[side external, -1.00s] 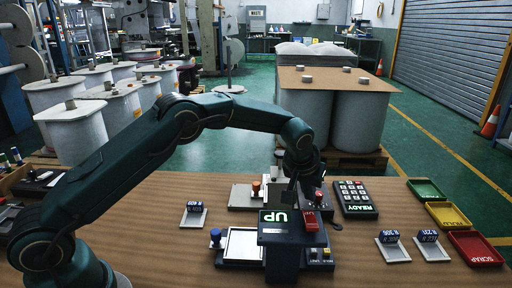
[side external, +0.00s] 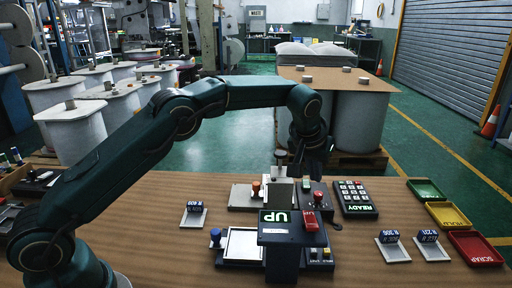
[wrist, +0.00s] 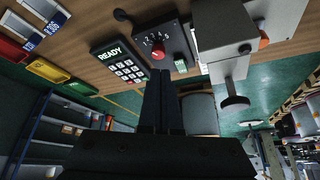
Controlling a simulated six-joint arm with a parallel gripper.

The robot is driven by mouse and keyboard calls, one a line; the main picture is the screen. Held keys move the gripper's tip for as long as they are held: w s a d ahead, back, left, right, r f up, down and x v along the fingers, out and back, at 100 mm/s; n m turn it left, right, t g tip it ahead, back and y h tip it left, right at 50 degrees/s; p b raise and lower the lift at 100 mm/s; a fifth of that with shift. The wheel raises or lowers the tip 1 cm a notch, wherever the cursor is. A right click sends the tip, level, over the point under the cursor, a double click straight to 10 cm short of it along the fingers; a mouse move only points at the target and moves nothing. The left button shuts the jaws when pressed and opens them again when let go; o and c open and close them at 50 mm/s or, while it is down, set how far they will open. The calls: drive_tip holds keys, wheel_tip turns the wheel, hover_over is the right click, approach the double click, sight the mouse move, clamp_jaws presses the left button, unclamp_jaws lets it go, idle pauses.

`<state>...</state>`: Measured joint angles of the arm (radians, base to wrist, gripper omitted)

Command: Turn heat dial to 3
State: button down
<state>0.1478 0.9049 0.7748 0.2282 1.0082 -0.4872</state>
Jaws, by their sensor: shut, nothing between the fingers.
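The heat dial is a red knob (wrist: 158,53) on a dark box (wrist: 176,38) with small white numbers around it in the wrist view. Which number the dial points to is too small to tell. In the side external view the red knob (side external: 318,197) shows on the box behind the UP display. My gripper (wrist: 164,72) is shut and empty, its two dark fingers side by side. It is above the dial box and apart from the knob. In the side external view my gripper (side external: 299,176) hangs above the bench, its fingertips hard to make out.
The READY keypad (side external: 355,198) stands right of the dial box. The UP display (side external: 287,228) stands in front of it. A grey press-like fixture (side external: 244,197) is to the left. Green, yellow and red trays (side external: 475,248) lie at the right.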

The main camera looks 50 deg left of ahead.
sight(318, 197)
drive_tip(key=shift+w+d+f, duration=0.1)
drive_tip(key=shift+d+f, duration=0.1)
drive_tip(key=shift+f, duration=0.85)
drive_tip(key=shift+s+d+f, duration=0.1)
drive_tip(key=shift+d+f, duration=0.05)
drive_tip(key=shift+f, duration=0.85)
drive_tip(key=shift+w+d+f, duration=0.1)
drive_tip(key=shift+d+f, duration=0.1)
drive_tip(key=shift+f, duration=1)
drive_tip(key=shift+w+a, duration=0.1)
drive_tip(key=shift+w, duration=0.1)
